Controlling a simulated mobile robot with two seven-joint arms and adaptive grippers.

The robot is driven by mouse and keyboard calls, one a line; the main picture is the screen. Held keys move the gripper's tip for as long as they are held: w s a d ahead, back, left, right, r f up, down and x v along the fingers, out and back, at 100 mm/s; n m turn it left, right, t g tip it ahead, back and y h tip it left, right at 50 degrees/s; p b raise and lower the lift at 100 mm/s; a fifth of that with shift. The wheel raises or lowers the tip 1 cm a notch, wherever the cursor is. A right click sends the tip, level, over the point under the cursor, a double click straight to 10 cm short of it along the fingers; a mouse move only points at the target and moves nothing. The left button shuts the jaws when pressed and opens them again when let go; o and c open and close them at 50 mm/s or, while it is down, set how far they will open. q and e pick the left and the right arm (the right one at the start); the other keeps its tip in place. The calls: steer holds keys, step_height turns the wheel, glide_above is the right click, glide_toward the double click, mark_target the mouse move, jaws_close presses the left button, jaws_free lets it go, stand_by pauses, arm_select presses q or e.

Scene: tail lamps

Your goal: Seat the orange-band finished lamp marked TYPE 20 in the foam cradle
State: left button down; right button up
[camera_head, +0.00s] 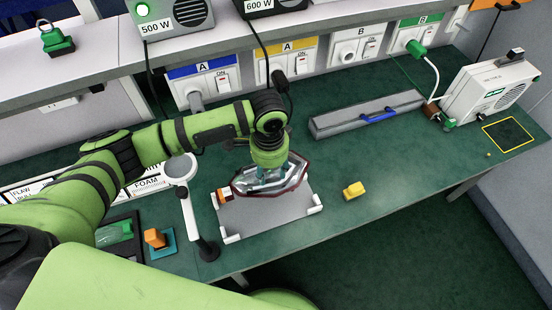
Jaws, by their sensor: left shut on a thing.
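My left gripper (272,178) reaches in from the left and points down. It is shut on a lamp (297,178) with a clear shell and a dark red rim. The lamp is over a grey plate (275,212) with white corner pieces; I cannot tell whether it touches the plate. An orange and white part (223,196) shows at the lamp's left end. The TYPE 20 mark cannot be read. My right gripper is not in view.
A white post with a round head (180,168) stands left of the plate. A dark tray (133,240) and an orange block (155,238) lie farther left. A yellow block (354,190) is to the right. A grey case (350,119) lies behind; the right bench is mostly clear.

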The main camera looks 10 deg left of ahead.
arm_select(q)
steer(key=f, duration=0.2)
steer(key=shift+s+f+b, duration=0.3)
steer(key=shift+w+f, duration=0.1)
steer(key=shift+p, duration=0.45)
step_height(320, 180, down, 5)
steer(key=shift+f+b, duration=0.1)
steer(key=shift+b, duration=1.1)
steer(key=shift+f, duration=0.8)
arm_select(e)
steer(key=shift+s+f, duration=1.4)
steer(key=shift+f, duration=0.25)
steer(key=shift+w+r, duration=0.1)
